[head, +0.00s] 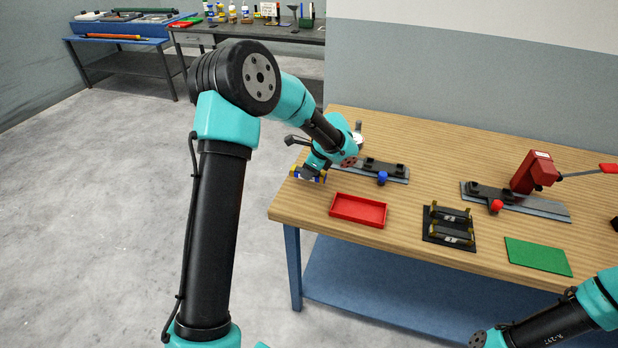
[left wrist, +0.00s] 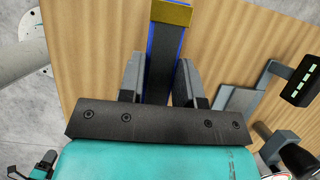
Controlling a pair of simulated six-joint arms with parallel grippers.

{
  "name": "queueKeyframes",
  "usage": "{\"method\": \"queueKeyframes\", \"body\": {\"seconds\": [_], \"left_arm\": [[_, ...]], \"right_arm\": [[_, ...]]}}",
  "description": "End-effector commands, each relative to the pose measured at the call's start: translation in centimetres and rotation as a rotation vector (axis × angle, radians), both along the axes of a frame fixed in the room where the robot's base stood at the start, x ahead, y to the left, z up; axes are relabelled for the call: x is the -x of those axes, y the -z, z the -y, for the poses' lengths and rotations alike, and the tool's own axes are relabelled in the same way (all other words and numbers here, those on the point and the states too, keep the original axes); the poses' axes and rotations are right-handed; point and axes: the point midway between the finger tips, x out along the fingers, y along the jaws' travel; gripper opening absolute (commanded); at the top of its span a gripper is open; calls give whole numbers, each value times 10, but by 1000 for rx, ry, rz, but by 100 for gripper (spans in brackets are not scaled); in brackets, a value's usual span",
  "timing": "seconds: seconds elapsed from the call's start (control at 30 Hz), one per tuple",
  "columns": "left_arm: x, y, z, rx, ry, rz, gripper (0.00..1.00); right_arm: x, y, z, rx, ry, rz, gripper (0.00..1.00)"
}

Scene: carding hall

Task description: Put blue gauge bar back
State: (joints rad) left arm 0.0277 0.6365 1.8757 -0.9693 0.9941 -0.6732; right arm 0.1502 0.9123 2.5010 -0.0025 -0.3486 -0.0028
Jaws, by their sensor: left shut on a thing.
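The blue gauge bar (left wrist: 165,45) has blue sides, a dark face and a brass-coloured end. My left gripper (left wrist: 161,75) is shut on it, one finger on each side. In the head view my left gripper (head: 309,174) is at the table's left end, left of and behind the red tray; only small blue and yellow bits of the bar show there. I cannot tell its height above the wood. A black rack (head: 449,226) with dark bars and brass-coloured uprights stands right of the tray. My right gripper is out of view; only its arm shows at lower right.
The red tray (head: 358,210) looks empty. Behind it is a metal fixture with a blue knob (head: 382,177). Another fixture with a red knob (head: 496,206) stands right, beside a red block (head: 534,172) with a handle. A green mat (head: 538,256) lies at the front right.

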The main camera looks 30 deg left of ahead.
Motion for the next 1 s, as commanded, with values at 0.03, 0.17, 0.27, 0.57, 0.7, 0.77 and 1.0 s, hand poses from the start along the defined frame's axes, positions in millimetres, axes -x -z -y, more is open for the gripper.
{"method": "queueKeyframes", "body": {"seconds": [0.03, 0.17, 0.27, 0.57, 0.7, 0.77, 1.0], "left_arm": [[-5, 1, -3, 0, -3, 1, 0], [-3, 21, -3, 1, -2, -4, 0], [-3, 32, -3, -1, 0, -2, 0], [-4, 35, -2, 0, -1, 0, 0], [-4, 38, -2, 0, -1, 0, 0], [-4, 39, -2, 0, -1, 0, 34], [-4, 39, -2, 0, -1, 0, 57]], "right_arm": [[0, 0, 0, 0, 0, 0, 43], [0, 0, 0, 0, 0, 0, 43], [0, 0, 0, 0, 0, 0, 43], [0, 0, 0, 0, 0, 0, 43], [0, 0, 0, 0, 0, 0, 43], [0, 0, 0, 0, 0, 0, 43], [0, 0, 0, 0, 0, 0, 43]]}}
